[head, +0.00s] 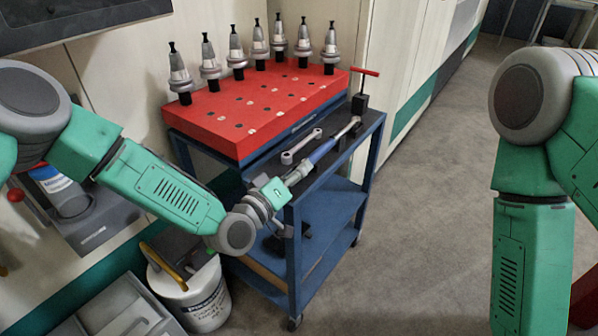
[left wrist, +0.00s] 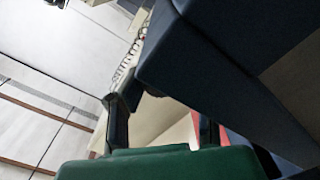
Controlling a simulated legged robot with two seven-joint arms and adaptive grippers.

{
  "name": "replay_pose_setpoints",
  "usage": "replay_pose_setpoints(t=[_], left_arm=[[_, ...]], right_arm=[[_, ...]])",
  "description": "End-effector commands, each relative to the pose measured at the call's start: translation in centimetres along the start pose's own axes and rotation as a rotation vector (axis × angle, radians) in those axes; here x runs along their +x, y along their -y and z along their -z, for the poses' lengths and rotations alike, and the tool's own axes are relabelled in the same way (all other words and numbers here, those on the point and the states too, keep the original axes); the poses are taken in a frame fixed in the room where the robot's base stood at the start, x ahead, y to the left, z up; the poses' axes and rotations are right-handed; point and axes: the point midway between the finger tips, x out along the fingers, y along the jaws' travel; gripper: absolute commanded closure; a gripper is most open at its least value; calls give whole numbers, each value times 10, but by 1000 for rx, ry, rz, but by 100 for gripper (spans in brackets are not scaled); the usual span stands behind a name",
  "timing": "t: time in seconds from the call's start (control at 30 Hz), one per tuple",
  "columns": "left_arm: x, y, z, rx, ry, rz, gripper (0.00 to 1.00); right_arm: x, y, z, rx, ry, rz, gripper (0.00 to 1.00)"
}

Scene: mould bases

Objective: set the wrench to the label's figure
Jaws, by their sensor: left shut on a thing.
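A torque wrench with a blue section (head: 321,151) and a metal shaft (head: 345,130) lies along the black front strip of the blue cart. Its far end reaches toward a black block (head: 359,104). My left gripper (head: 292,180) is shut at the wrench's near end, by the cart's front left corner. The held part is largely hidden by the gripper. In the left wrist view my fingers (left wrist: 160,125) show beside a large dark blue surface; the wrench and its scale cannot be made out there. No label figure is legible. My right arm shows, but its gripper is out of view.
A loose grey spanner (head: 301,146) lies beside the wrench. A red block (head: 250,113) on the cart (head: 295,250) bears several tool holders (head: 236,52). A red T-handle (head: 364,72) stands at the back right. A white bucket (head: 203,303) stands below my left arm. Floor right of the cart is clear.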

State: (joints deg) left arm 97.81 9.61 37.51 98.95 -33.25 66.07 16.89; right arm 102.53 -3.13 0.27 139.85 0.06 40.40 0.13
Motion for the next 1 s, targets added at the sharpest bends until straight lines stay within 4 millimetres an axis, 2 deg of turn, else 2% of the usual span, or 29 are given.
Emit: replay_pose_setpoints(t=[0.5,0.53,0.57,1.0], left_arm=[[-1,3,0,-16,0,5,100],[-1,3,0,-16,0,5,63],[-1,3,0,-16,0,5,52],[-1,5,-1,-17,3,8,52]], right_arm=[[0,0,0,0,0,0,60],[0,0,0,0,0,0,60],[0,0,0,0,0,0,60],[0,0,-1,0,-2,0,60]])
